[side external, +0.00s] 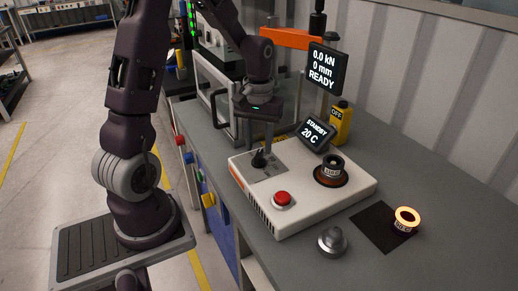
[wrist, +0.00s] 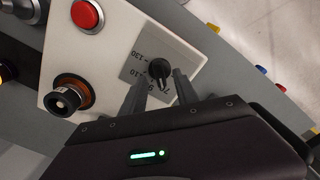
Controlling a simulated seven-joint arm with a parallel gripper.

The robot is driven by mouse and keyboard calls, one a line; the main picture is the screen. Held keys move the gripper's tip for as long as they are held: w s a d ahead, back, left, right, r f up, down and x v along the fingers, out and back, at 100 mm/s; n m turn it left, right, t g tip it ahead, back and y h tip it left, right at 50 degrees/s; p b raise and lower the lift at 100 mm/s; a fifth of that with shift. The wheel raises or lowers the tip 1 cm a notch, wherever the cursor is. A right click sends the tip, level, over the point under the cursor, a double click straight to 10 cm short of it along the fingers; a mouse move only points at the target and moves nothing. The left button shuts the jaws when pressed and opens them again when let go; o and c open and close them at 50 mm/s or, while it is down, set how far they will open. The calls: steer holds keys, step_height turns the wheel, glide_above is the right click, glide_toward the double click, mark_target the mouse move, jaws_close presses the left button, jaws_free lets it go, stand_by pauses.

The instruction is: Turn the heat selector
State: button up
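The heat selector is a small black knob (side external: 258,159) on a grey scale plate (side external: 268,172) at the left end of the white heater unit (side external: 318,208). In the wrist view the knob (wrist: 159,69) sits beside printed numbers, with 130 and 110 readable. My gripper (side external: 262,146) is right above the knob, pointing down. In the wrist view my gripper's two fingers (wrist: 159,78) are apart, one on each side of the knob, with gaps visible. I cannot tell how far down the fingertips reach. The unit's display (side external: 315,132) reads STANDBY, 20 C.
A red button (side external: 283,200) and a black-collared heater socket (side external: 331,172) are on the same unit. A grey knob (side external: 332,241) and a glowing ring (side external: 407,217) on a dark mat (side external: 379,225) are in front. A press display (side external: 325,68) reads READY; a yellow OFF box (side external: 340,122) stands behind.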

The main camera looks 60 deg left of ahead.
step_height(320, 180, down, 2)
steer(key=shift+f, duration=0.1)
jaws_close()
